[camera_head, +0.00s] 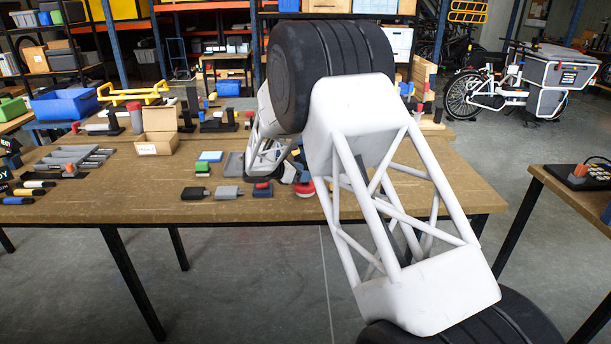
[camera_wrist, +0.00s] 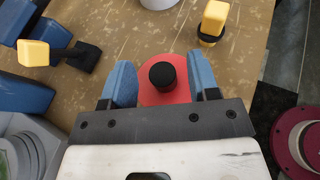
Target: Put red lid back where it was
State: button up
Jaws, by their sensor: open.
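The red lid (camera_wrist: 143,96) is a flat red disc with a round black knob (camera_wrist: 162,76) on top. In the wrist view it lies between the two blue fingers of my gripper (camera_wrist: 163,82), which are spread apart with a gap to the knob on each side. Whether the fingers touch the disc's rim I cannot tell. In the head view the red lid (camera_head: 305,188) shows near the table's front edge, partly behind my arm. My gripper is largely hidden there.
The wooden table (camera_head: 130,205) holds a black block (camera_head: 195,193), a grey block (camera_head: 228,192) and an open cardboard box (camera_head: 157,143). In the wrist view a yellow-and-black piece (camera_wrist: 213,20) stands beyond the right finger, and another (camera_wrist: 85,54) lies left. The table edge is close on the right.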

jog(key=v, duration=1)
jog(key=shift+r, duration=0.15)
jog(key=shift+s, duration=0.1)
dwell(0.4)
jog(key=s+d+r+m+g+y, duration=0.25)
jog(key=s+d+r+m, duration=0.4)
jog(key=s+d, duration=0.5)
jog(key=s+d+r+m+g+y, duration=0.25)
jog(key=s+d+r+m, duration=0.4)
jog(key=s, duration=0.75)
jog(key=s+d+m+y, duration=0.2)
jog(key=s+m, duration=0.1)
jog(key=s, duration=0.8)
jog(key=s+d+m+t+y, duration=0.1)
jog(key=s+m, duration=0.3)
jog(key=s, duration=0.7)
jog(key=s+d+m+y, duration=0.3)
jog(key=s+y, duration=0.1)
jog(key=s, duration=0.7)
jog(key=shift+m, duration=0.3)
